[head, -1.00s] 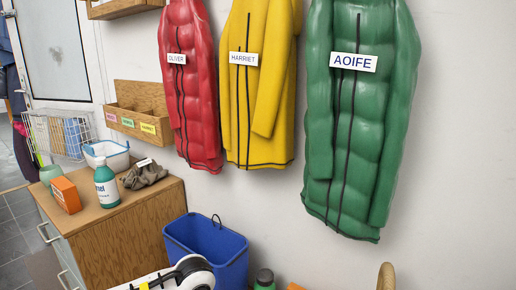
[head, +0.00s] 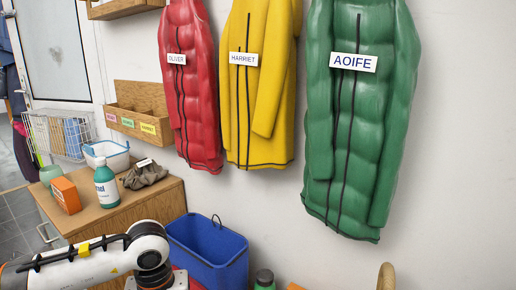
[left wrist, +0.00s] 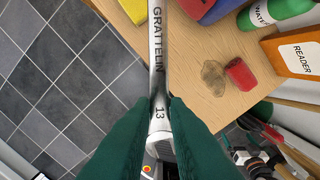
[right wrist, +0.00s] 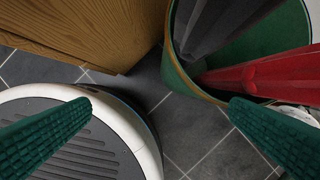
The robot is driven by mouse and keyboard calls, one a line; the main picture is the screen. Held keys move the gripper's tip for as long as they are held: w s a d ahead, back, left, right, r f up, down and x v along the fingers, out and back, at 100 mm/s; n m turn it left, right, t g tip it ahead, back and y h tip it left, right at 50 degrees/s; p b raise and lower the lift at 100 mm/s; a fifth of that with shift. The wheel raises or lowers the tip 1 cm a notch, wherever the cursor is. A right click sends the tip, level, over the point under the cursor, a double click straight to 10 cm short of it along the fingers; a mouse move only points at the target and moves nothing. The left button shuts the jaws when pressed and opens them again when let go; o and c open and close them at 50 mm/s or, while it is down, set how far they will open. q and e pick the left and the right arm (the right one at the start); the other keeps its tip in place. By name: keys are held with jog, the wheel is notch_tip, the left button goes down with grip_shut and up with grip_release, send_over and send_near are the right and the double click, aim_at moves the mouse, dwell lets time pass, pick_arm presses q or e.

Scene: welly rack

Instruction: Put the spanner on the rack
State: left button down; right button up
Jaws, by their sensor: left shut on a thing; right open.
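My right gripper (right wrist: 165,112) is open and empty above the floor, near a green bin. Neither gripper shows in the head view, only my left arm at the lower left. I cannot make out the rack in any view.
The wooden surface (left wrist: 205,115) holds a red block (left wrist: 240,76), a reader box (left wrist: 294,58) and a green bottle (left wrist: 272,12). In the head view, a blue bucket (head: 207,255) stands beside a cabinet (head: 160,200). The green bin (right wrist: 182,75) holds a red umbrella (right wrist: 265,74).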

pick_arm(q)
jog(key=shift+s+a+r+m, duration=0.15)
jog(key=shift+a+r+m, duration=0.15)
jog(key=shift+m, duration=0.5)
jog(key=s+r+p, duration=0.4)
jog(key=r+p, duration=0.3)
jog(key=p, duration=0.1)
jog(key=s+r+m+p, duration=0.1)
jog(key=s+r+p, duration=0.3)
jog(key=r+p, duration=0.3)
jog(key=p, duration=0.2)
jog(key=shift+r+p, duration=0.3)
jog(key=shift+r, duration=0.1)
pick_arm(e)
jog(key=s+d+f, duration=0.1)
jog(key=s+f, duration=0.1)
jog(key=s, duration=0.7)
jog(key=s+d+f+g, duration=0.1)
jog(key=s+d+f, duration=0.1)
jog(key=s, duration=0.7)
jog(key=shift+s+f+g, duration=0.3)
jog(key=shift+f, duration=0.1)
pick_arm(q)
jog(key=shift+s, duration=0.1)
pick_arm(e)
jog(key=shift+d, duration=0.1)
